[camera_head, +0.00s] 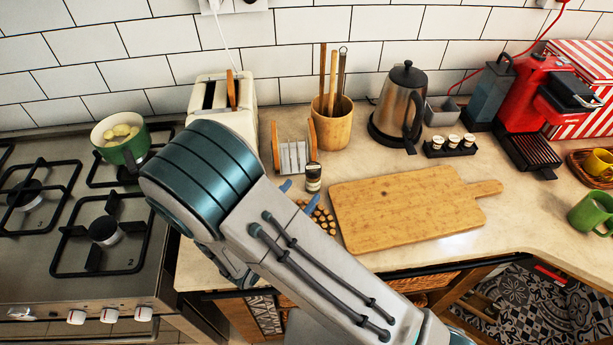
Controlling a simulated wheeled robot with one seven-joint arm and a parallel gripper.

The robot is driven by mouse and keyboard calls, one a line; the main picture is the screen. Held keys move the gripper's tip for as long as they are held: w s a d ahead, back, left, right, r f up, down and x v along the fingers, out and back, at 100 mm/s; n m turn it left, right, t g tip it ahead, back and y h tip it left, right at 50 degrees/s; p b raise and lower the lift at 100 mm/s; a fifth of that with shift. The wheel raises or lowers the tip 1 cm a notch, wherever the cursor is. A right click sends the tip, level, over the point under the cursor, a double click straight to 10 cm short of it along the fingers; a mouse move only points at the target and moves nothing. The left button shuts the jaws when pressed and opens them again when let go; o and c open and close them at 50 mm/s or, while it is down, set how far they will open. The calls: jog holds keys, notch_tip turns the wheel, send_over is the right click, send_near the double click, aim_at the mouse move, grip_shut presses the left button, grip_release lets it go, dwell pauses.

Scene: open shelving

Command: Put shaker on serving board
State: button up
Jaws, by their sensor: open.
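The shaker (313,179), a small dark jar with a label, stands upright on the counter, just left of the serving board's back left corner. The wooden serving board (405,208) lies flat on the counter with its handle pointing right; its top is bare. My gripper (298,195) is mostly hidden behind my own arm. Two blue fingertips show, open, in front of and slightly left of the shaker. I cannot tell whether they touch it, but they are not closed on it.
A toast rack (292,156) and a utensil pot (332,125) stand behind the shaker. A kettle (400,105) and a black tray of small jars (450,146) stand behind the board. A stove (75,270) is left; a green mug (592,212) is right.

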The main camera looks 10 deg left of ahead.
aim_at(317, 168)
jog(key=x, duration=0.4)
jog(key=shift+w+r+p, duration=0.1)
jog(key=shift+w+p, duration=0.1)
jog(key=shift+p, duration=0.1)
jog(key=x, duration=0.1)
jog(key=p+x, duration=0.1)
jog(key=x, duration=0.1)
jog(key=p+x, duration=0.1)
jog(key=shift+w+a+r, duration=0.1)
jog(key=shift+w+r, duration=0.1)
jog(key=shift+r, duration=0.1)
jog(key=shift+w, duration=0.4)
jog(key=shift+f, duration=0.1)
jog(key=c, duration=1.2)
jog(key=shift+o, duration=0.2)
